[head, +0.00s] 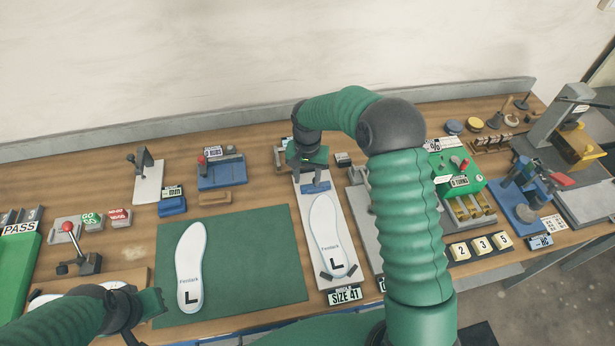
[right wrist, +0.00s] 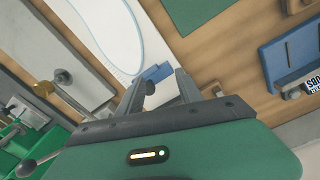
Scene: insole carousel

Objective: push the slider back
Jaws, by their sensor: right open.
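The blue slider (head: 316,187) sits across the white gauge board (head: 308,208) marked SIZE 41. An insole marked L (head: 325,235) lies on the board, in front of the slider. My right gripper (head: 307,168) is open and empty over the board's far end, just behind the slider. In the right wrist view, the slider (right wrist: 157,73) shows between and just beyond the two open fingers (right wrist: 160,78); I cannot tell whether they touch it. My left gripper (head: 146,312) is at the lower left, with its jaws unclear.
A green mat (head: 250,255) with another L insole (head: 190,265) lies left of the board. A blue fixture (head: 222,173) stands behind the mat. My right arm hides part of the bench right of the board. A green machine (head: 462,165) stands farther right.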

